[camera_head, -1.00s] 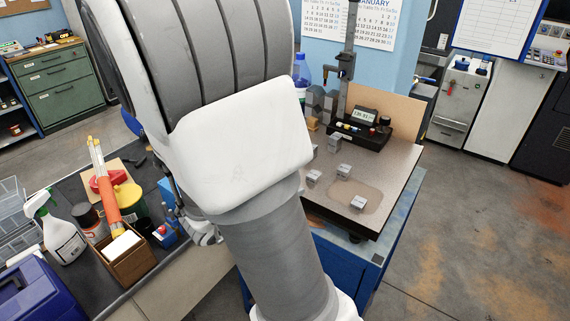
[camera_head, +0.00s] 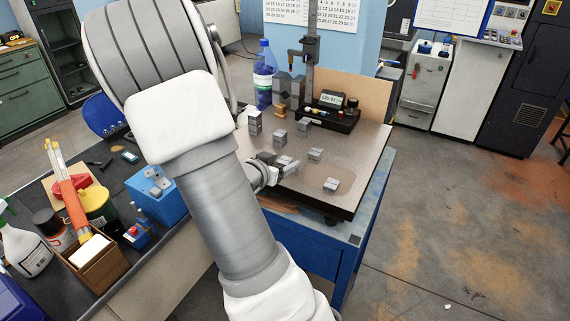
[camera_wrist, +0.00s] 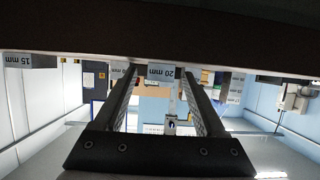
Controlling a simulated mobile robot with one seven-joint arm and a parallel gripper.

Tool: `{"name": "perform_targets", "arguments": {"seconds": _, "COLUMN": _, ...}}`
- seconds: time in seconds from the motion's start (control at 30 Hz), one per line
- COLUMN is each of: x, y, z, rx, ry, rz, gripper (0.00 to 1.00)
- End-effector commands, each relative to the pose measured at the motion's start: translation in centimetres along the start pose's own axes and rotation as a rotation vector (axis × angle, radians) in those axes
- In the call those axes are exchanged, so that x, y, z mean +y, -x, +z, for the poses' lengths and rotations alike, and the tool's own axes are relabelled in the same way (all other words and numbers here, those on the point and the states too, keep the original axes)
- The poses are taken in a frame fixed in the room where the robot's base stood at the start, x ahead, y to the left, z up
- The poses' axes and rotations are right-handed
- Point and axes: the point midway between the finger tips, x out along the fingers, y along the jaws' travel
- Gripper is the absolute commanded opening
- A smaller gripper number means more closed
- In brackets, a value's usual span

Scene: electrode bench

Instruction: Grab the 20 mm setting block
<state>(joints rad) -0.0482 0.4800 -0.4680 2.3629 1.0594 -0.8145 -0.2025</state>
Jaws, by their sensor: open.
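In the wrist view, which looks upside down, the grey 20 mm setting block (camera_wrist: 161,72) shows its label between the two fingers of my gripper (camera_wrist: 159,82). The fingers are apart, and the block appears beyond their tips, not gripped. In the head view my gripper (camera_head: 287,167) is low at the left front of the granite plate (camera_head: 358,165), among small grey blocks. Labels are unreadable there, so I cannot tell which one is the 20 mm block. My arm hides part of the plate's left side.
A 15 mm block (camera_wrist: 30,61) shows at the left of the wrist view. Other blocks (camera_head: 315,155) (camera_head: 331,184) stand near my gripper. Behind them are a height gauge (camera_head: 310,50), its display unit (camera_head: 332,111) and a blue bottle (camera_head: 264,75).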

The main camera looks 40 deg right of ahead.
Motion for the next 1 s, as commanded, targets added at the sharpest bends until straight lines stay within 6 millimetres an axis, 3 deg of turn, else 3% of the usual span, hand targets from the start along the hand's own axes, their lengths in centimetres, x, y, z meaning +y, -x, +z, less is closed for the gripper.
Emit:
{"name": "perform_targets", "arguments": {"seconds": 0.2, "x": -0.02, "y": -0.11, "z": -0.02, "rx": 0.0, "ry": 0.0, "rz": -0.001, "gripper": 0.72}}
{"name": "perform_targets", "arguments": {"seconds": 0.23, "x": -0.02, "y": -0.11, "z": -0.01, "rx": 0.0, "ry": 0.0, "rz": -0.001, "gripper": 0.69}}
{"name": "perform_targets", "arguments": {"seconds": 0.6, "x": -0.01, "y": -0.08, "z": -0.01, "rx": 0.0, "ry": 0.0, "rz": 0.0, "gripper": 0.02}}
{"name": "perform_targets", "arguments": {"seconds": 1.0, "x": -0.02, "y": -0.06, "z": -0.09, "rx": 0.001, "ry": -0.001, "rz": -0.001, "gripper": 0.0}}
